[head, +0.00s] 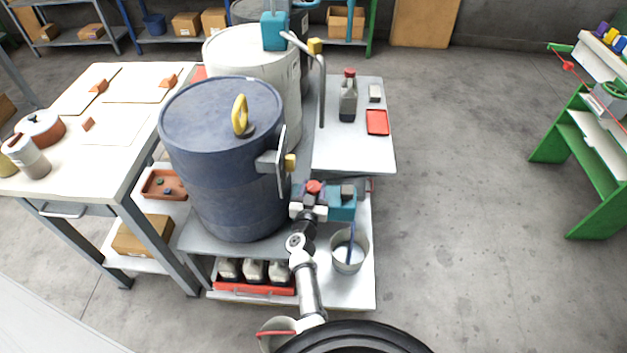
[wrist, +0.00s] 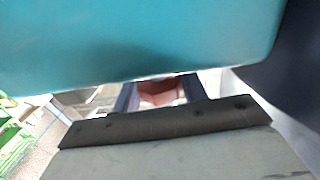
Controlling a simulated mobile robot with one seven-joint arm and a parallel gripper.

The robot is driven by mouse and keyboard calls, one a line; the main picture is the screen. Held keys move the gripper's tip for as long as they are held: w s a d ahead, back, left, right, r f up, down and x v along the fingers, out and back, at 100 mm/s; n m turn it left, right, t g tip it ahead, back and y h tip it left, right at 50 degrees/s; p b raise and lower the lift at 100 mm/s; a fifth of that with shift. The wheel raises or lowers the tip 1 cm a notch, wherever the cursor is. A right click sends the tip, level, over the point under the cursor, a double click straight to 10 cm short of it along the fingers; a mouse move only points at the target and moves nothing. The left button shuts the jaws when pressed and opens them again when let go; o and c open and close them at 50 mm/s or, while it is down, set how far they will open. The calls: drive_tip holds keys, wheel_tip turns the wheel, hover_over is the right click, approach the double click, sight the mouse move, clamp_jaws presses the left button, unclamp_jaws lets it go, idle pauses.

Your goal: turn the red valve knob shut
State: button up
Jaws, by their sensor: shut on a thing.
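The red valve knob (head: 314,187) sits beside a teal block (head: 342,207) at the right of the dark blue drum. My gripper (head: 309,203) is at the knob, reaching up from the front. In the wrist view, a dull red piece, seemingly the knob (wrist: 160,92), shows between my two dark fingers, and the gripper is shut on it. The teal body (wrist: 140,40) fills the top of the wrist view and hides most of the knob. The knob's turn angle cannot be told.
A grey bucket (head: 348,262) holding a blue stick is close to the right of my arm. A red-topped bottle (head: 348,100) stands on the shelf behind. Open floor (head: 460,200) lies to the right.

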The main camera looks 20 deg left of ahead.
drive_tip(key=m+h+p, duration=0.1)
drive_tip(key=h+p, duration=0.1)
drive_tip(key=shift+a+r+m+h, duration=0.15)
drive_tip(key=shift+r+m+h, duration=0.15)
drive_tip(key=shift+m, duration=0.1)
drive_tip(key=shift+f+m+h+p, duration=0.15)
drive_tip(key=shift+m+h+p, duration=0.45)
drive_tip(key=shift+h, duration=0.5)
drive_tip(key=o, duration=1)
drive_tip(key=shift+f, duration=0.15)
drive_tip(key=shift+c, duration=0.2)
drive_tip(key=s+a, duration=0.1)
drive_tip(key=s, duration=1.2)
drive_tip(key=shift+s+a, duration=0.15)
drive_tip(key=shift+s, duration=0.25)
